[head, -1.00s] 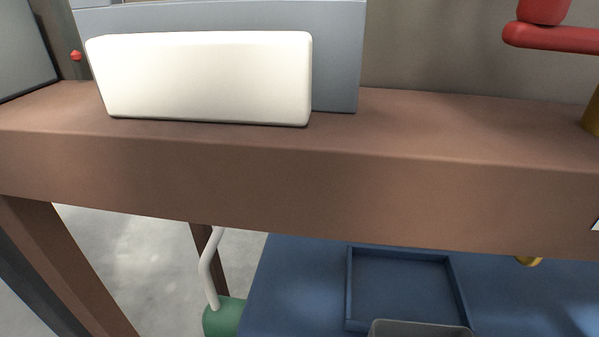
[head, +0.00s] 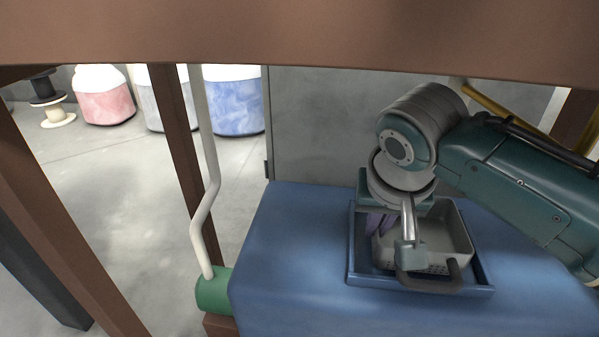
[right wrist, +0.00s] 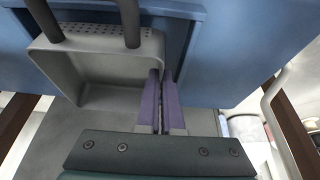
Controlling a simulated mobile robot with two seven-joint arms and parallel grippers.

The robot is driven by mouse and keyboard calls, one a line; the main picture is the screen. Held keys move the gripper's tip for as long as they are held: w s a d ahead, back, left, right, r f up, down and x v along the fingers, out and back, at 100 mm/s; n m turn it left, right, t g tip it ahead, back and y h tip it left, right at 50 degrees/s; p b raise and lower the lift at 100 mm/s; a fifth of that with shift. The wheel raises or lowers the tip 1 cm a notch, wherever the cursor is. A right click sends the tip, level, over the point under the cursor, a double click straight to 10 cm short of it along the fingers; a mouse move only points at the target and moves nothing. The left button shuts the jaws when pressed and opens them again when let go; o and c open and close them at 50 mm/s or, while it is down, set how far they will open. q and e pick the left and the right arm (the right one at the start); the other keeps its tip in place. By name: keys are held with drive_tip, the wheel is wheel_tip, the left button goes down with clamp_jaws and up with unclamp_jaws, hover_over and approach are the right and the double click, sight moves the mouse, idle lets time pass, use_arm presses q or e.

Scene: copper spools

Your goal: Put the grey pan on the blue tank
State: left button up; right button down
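The grey pan (head: 452,225) has perforated walls and dark handles. In the head view it lies within the outline of a shallow blue tray (head: 363,281) on top of the blue tank (head: 290,250). I cannot tell whether its bottom touches the tray. My right gripper (head: 380,224) comes down from the right, its purple fingers at the pan's left wall. In the right wrist view the pan (right wrist: 95,75) shows with the fingers (right wrist: 160,95) close together on its side wall. The tray (right wrist: 180,12) shows behind it. My left gripper is out of view.
A brown beam (head: 290,35) crosses above the tank, close over my right arm. A white bent pipe (head: 203,225) rises from a green cylinder (head: 213,291) at the tank's left. Tubs and a spool (head: 58,115) stand far left.

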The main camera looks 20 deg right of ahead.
drive_tip(key=shift+f, duration=0.55)
drive_tip(key=shift+r, duration=0.15)
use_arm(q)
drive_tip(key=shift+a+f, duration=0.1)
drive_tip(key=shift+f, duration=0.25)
use_arm(e)
drive_tip(key=c, duration=1.1)
unclamp_jaws()
drive_tip(key=p+v, duration=0.3)
drive_tip(key=v, duration=0.1)
drive_tip(key=s+a+p, duration=0.4)
drive_tip(key=s+a, duration=0.2)
drive_tip(key=s, duration=0.4)
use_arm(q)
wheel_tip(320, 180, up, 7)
use_arm(e)
drive_tip(key=s+r+n+y, duration=0.1)
drive_tip(key=s+r+n, duration=0.1)
drive_tip(key=s, duration=0.1)
drive_tip(key=s+r+n, duration=0.3)
drive_tip(key=s+r+n+y, duration=0.1)
drive_tip(key=s+r+n, duration=0.2)
drive_tip(key=shift+s+d+r+y, duration=0.1)
drive_tip(key=shift+s+d+y, duration=0.2)
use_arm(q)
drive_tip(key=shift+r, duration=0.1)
